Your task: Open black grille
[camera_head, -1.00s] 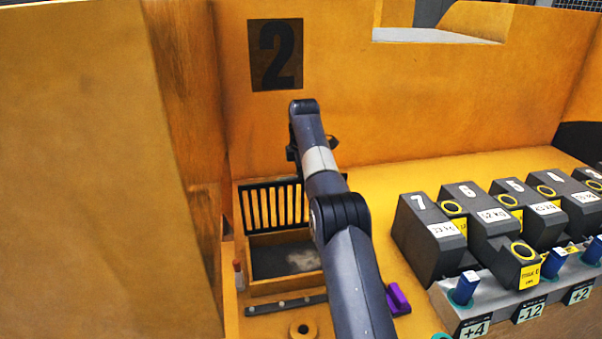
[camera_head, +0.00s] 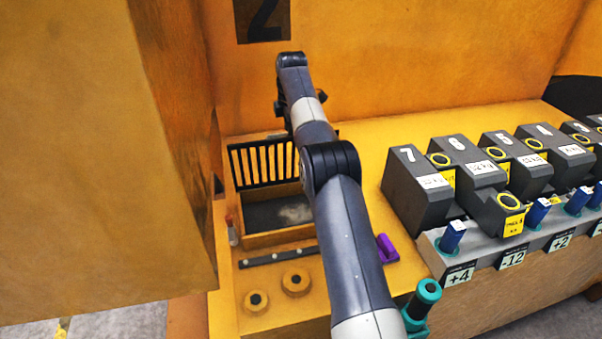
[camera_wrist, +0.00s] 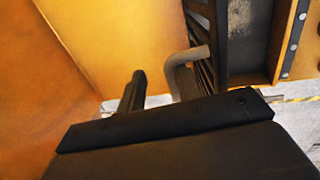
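The black grille (camera_head: 265,162) stands upright along the back edge of a yellow box with a dark floor, its bars vertical. The wrist view shows the grille (camera_wrist: 206,62) nearly edge-on, with a grey bent handle (camera_wrist: 184,74) reaching out from it. My gripper (camera_wrist: 165,85) is close to the handle. One black finger stands left of the handle with a visible gap; the other finger is hard to make out against the dark bars. The fingers seem apart, with nothing clearly clamped. In the head view, my arm hides the grille's right end and the fingers.
Dark numbered castings (camera_head: 415,180) stand on the right. A tall yellow wall (camera_head: 90,150) closes the left side.

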